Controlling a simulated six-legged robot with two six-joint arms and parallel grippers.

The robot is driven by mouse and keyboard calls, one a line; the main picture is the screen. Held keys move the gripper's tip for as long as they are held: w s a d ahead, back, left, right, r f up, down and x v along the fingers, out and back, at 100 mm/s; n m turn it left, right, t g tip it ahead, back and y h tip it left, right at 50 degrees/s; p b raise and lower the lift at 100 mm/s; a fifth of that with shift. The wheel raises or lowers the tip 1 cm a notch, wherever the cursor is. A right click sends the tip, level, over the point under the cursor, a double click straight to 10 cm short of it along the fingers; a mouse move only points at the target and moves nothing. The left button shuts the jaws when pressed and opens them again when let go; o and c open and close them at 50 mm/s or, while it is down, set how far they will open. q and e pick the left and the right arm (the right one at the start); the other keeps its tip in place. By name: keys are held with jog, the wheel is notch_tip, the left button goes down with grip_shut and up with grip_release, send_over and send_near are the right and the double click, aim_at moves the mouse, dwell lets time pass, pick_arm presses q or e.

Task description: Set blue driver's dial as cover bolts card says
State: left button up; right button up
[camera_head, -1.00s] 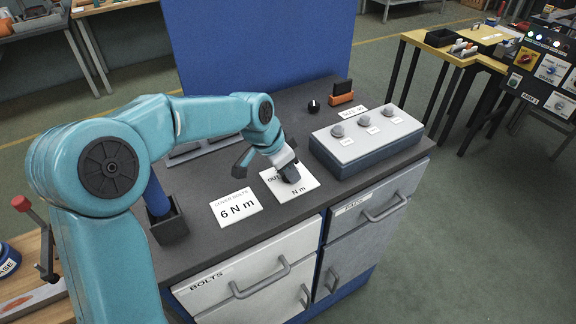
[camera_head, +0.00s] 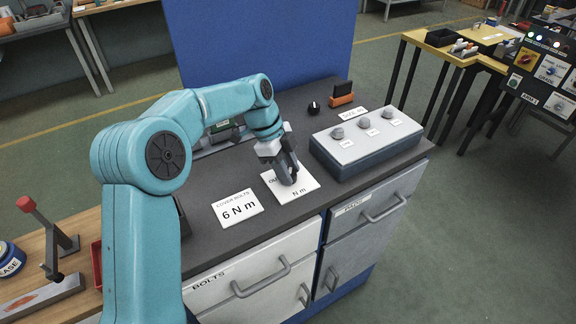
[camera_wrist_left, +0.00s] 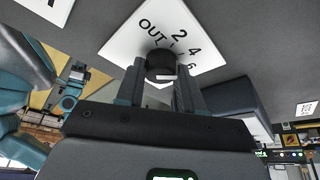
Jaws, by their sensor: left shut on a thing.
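The cover bolts card (camera_head: 238,208) lies on the dark counter and reads 6 N m. To its right is a white dial plate (camera_head: 305,190) marked N m. In the left wrist view, the plate (camera_wrist_left: 130,38) shows OUT, 2, 4 and 6 around a black dial knob (camera_wrist_left: 159,62) with a pale mark on its lower side. My left gripper (camera_head: 289,178) reaches down over the plate, shut on the knob, which its fingers hide in the head view. The blue driver is hidden behind my left arm. My right gripper is not in view.
A grey box with several round knobs (camera_head: 350,143) stands right of the plate. Behind it are a small black knob (camera_head: 313,108) and an orange holder (camera_head: 341,99). Drawers with handles (camera_head: 260,278) face the front. A blue panel (camera_head: 262,45) rises behind.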

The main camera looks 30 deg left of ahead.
pick_arm(q)
jog(key=shift+w+a+r+m+g+p, duration=0.15)
jog(key=shift+m+g+p, duration=0.3)
jog(key=shift+m, duration=0.65)
jog(key=shift+w+d+r+m+g+p, duration=0.1)
jog(key=shift+m+g+p, duration=0.15)
jog(key=shift+m+p, duration=0.6)
jog(key=shift+a+m, duration=0.1)
jog(key=shift+m, duration=0.25)
jog(key=o, duration=0.8)
jog(key=shift+o, duration=1.2)
jog(key=shift+s+f, duration=0.1)
jog(key=shift+f, duration=0.05)
jog(key=shift+r+b, duration=0.2)
jog(key=shift+b, duration=0.1)
jog(key=p+v, duration=0.6)
jog(key=v, duration=1)
